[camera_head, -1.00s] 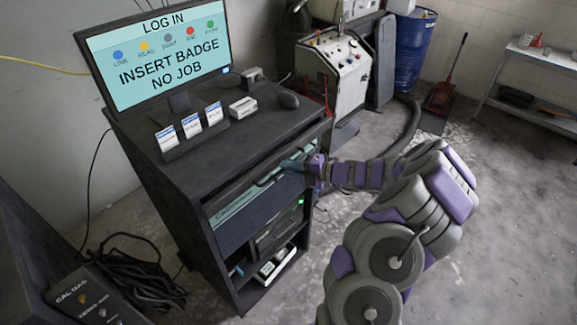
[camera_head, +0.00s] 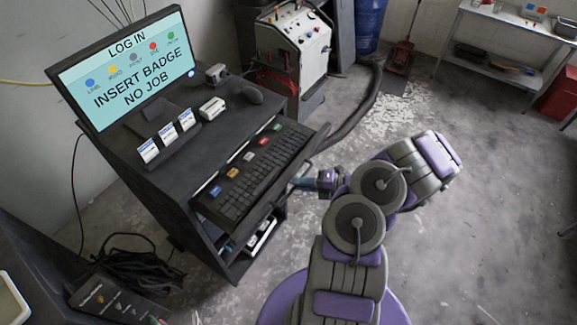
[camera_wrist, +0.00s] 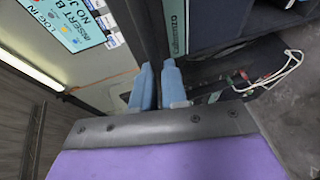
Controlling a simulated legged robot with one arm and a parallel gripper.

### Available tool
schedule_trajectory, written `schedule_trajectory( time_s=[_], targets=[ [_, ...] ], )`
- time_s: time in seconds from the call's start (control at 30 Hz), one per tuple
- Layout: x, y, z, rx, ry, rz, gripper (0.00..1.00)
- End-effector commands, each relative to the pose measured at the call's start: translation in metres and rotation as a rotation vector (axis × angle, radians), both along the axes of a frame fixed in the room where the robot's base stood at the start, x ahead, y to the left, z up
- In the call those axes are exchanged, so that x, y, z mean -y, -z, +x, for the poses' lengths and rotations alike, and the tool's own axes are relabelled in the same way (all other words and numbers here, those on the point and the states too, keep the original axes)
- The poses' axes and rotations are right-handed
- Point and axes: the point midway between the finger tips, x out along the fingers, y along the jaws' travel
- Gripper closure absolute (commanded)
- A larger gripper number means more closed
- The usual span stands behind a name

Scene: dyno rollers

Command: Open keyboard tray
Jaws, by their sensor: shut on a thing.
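The keyboard tray (camera_head: 316,140) is pulled out from the front of the dark cabinet (camera_head: 165,165). A black keyboard (camera_head: 255,172) lies on it, with several coloured keys or blocks along its back. My gripper (camera_head: 300,184) is at the tray's front edge and shut on it. In the wrist view the blue fingertips of my gripper (camera_wrist: 158,82) sit either side of a dark bar, which looks like the tray's front edge (camera_wrist: 146,30). The exact contact is partly hidden.
Black cables (camera_head: 130,270) lie at left. A machine (camera_head: 293,55) and hose (camera_head: 355,120) stand behind. The floor at right is open.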

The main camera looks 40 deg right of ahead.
Motion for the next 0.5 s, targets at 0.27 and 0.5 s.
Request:
schedule_trajectory(
  time_s=[0.27, 0.5],
  targets=[
    [0.015, 0.000, -0.046, -0.010, -0.002, -0.002, 1.00],
    [0.022, 0.002, -0.064, -0.009, -0.004, -0.006, 1.00]
  ],
)
